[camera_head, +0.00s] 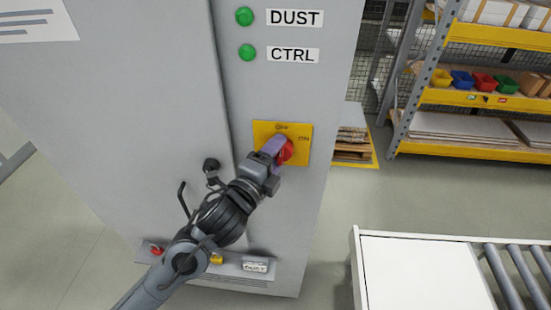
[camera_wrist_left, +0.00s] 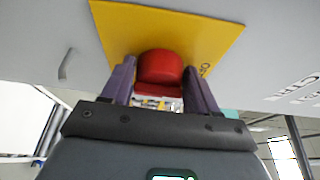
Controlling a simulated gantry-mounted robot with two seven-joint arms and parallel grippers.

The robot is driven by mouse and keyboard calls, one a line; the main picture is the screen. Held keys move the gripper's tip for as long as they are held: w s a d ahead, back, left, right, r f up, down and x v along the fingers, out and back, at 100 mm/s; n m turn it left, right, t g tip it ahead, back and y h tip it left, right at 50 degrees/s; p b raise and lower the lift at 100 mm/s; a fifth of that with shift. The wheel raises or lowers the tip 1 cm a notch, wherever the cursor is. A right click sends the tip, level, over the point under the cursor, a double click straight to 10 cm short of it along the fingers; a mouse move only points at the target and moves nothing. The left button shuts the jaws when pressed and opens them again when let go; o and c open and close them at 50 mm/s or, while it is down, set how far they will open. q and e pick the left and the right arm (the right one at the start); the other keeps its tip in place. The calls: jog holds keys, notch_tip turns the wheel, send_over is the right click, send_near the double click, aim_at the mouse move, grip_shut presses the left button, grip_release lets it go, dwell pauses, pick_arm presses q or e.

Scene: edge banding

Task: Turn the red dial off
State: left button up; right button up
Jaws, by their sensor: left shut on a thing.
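The red dial (camera_head: 286,152) is on a yellow plate (camera_head: 300,131) on the front of a grey cabinet. Small lettering is on the plate, partly hidden by my gripper. My left gripper (camera_head: 275,150) is at the dial. In the left wrist view the dial (camera_wrist_left: 160,70) sits between the two purple fingers of my left gripper (camera_wrist_left: 160,88), which are shut on it. The yellow plate (camera_wrist_left: 205,40) lies right behind the dial. My right gripper does not show.
Above the plate are two green lights (camera_head: 245,16) with DUST and CTRL labels. A ledge (camera_head: 232,264) with a red part and a yellow part is low on the cabinet. A white-topped table with rollers (camera_head: 420,270) stands at right, shelving (camera_head: 480,90) behind it.

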pick_arm(q)
jog(key=shift+n, duration=0.4)
jog(key=o, duration=1)
jog(key=shift+s, duration=0.1)
jog(key=b+v, duration=0.1)
jog(key=v, duration=0.9)
jog(key=shift+s+a+f+b, duration=0.2)
jog(key=shift+s+a+b, duration=0.05)
jog(key=shift+b, duration=0.15)
